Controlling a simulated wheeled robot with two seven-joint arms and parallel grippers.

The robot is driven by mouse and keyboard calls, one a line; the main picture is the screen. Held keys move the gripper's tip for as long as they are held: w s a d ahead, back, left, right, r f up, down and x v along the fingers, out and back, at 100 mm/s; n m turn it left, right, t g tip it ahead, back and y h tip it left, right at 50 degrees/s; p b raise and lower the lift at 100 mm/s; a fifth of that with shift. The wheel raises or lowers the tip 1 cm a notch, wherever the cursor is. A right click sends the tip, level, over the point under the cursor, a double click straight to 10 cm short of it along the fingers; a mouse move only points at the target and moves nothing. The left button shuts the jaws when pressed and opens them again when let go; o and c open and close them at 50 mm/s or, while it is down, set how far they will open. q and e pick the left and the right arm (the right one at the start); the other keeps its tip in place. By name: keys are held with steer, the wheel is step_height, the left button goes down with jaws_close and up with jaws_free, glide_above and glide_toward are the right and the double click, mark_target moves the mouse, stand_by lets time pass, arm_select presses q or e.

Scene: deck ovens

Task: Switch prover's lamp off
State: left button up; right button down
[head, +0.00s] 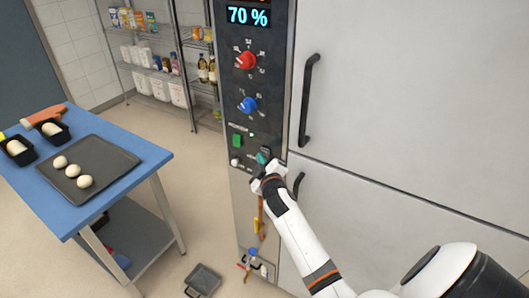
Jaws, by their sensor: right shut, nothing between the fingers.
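The prover's control panel (246,90) is a dark upright strip left of its white doors. It carries a 70 % display (248,16), a red knob (246,60), a blue knob (248,105) and a green switch (237,140) with a small light beside it. Lower down are a teal switch (263,156) and a small white round button (235,162). My right gripper (262,170) is shut and empty, right at the teal switch and partly covering it. I cannot tell whether they touch. The labels are too small to read. My left gripper is not in view.
Door handles (308,100) stick out right of the panel; a lower one (298,185) is close to my right wrist. A blue table (130,180) with a dark tray (112,160) of dough balls stands left. A scale-like dark object (203,280) lies on the floor.

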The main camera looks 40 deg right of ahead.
steer(key=shift+s+a, duration=0.35)
steer(key=shift+a, duration=0.45)
steer(key=shift+s+a, duration=0.35)
steer(key=shift+a, duration=0.45)
steer(key=shift+s+a, duration=0.35)
steer(key=shift+a, duration=0.45)
steer(key=s+a+f+g+y+b, duration=0.1)
steer(key=s+a+f+g+y, duration=0.3)
steer(key=f, duration=0.8)
steer(key=s+a+f+g+h+b, duration=0.15)
steer(key=s+f, duration=0.35)
steer(key=f, duration=0.7)
steer(key=s+a+f+g+y+b, duration=0.1)
steer(key=s+a+f+y+b, duration=0.25)
steer(key=f, duration=0.95)
steer(key=s+a+f+m+g, duration=0.1)
steer(key=s+f+g, duration=0.1)
steer(key=s+f, duration=0.5)
steer(key=s+a+f+m+g+b, duration=0.1)
steer(key=s+f+g, duration=0.2)
steer(key=s, duration=1.5)
steer(key=s+f+m+g+b, duration=0.1)
steer(key=s+f+g, duration=0.2)
steer(key=s+f, duration=0.8)
steer(key=shift+s+a+f, duration=0.4)
steer(key=shift+s, duration=0.65)
steer(key=shift+w+d+g, duration=0.1)
steer(key=shift+d+g, duration=0.05)
steer(key=shift+g, duration=0.1)
